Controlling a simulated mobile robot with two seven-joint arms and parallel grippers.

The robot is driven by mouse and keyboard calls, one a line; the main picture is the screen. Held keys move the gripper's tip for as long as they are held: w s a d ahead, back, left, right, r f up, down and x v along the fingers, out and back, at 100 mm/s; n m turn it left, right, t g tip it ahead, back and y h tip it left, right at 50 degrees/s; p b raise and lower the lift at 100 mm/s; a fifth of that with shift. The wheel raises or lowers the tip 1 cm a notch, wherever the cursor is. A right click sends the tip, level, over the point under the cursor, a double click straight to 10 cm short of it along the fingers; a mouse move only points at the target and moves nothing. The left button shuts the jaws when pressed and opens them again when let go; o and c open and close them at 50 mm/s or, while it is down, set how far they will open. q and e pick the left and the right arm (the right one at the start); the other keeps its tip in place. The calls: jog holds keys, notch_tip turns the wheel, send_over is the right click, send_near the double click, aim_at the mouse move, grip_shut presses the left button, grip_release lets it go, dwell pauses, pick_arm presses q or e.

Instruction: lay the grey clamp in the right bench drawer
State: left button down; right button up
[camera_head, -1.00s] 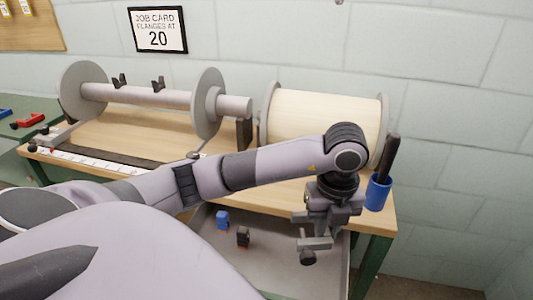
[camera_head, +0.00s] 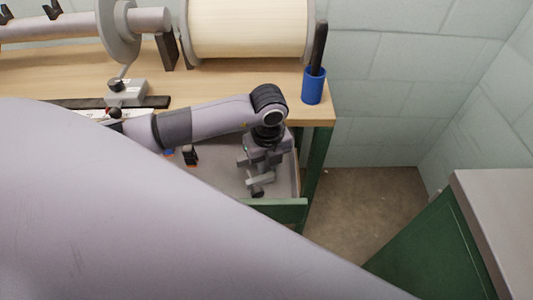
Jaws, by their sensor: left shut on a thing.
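The right bench drawer (camera_head: 278,210) is pulled open, with its green front toward me and its grey floor showing. My left gripper (camera_head: 259,165) points down over the right part of the drawer. It is shut on the grey clamp (camera_head: 261,182), which has a dark knob at its lower end. The clamp hangs below the fingers, inside the drawer's outline. I cannot tell whether it touches the drawer floor. My right gripper is not in view.
A small black-and-orange item (camera_head: 190,154) and a partly hidden blue item (camera_head: 168,152) lie in the drawer to the left. A blue cup (camera_head: 314,86) stands on the bench (camera_head: 230,80) corner. A green cabinet (camera_head: 440,240) stands at right. My arm hides the lower left.

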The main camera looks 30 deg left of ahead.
pick_arm(q)
jog(key=w, duration=0.1)
jog(key=w+a, duration=0.2)
jog(key=shift+w+f, duration=0.1)
jog(key=shift+f, duration=0.4)
jog(key=shift+f, duration=0.2)
jog(key=c, duration=1.1)
grip_release()
